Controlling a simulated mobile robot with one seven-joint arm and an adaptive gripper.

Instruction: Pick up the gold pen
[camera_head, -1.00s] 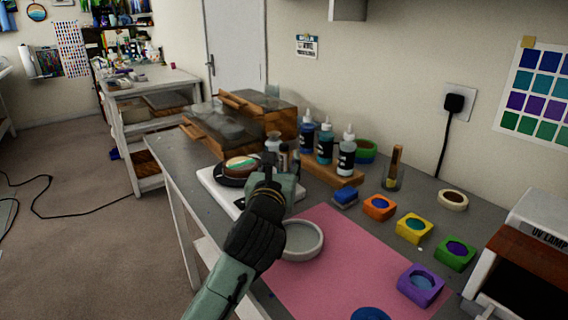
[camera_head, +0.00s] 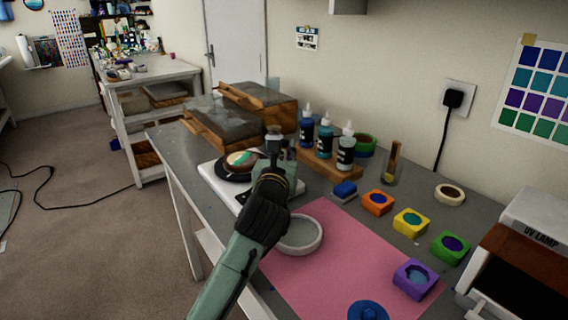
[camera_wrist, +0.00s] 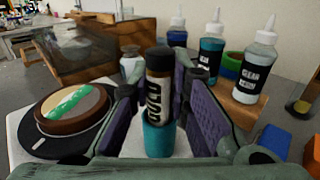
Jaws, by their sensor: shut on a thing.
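The fingers hide much of the pen there.
A white board (camera_head: 212,172) bears a round dark stand with a disc (camera_head: 241,160). Dropper bottles (camera_head: 325,138) stand behind on a wooden rack (camera_head: 338,172). A grey round dish (camera_head: 300,235) lies close to my arm on the pink mat (camera_head: 335,260). Coloured moulds (camera_head: 410,222) stand right.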

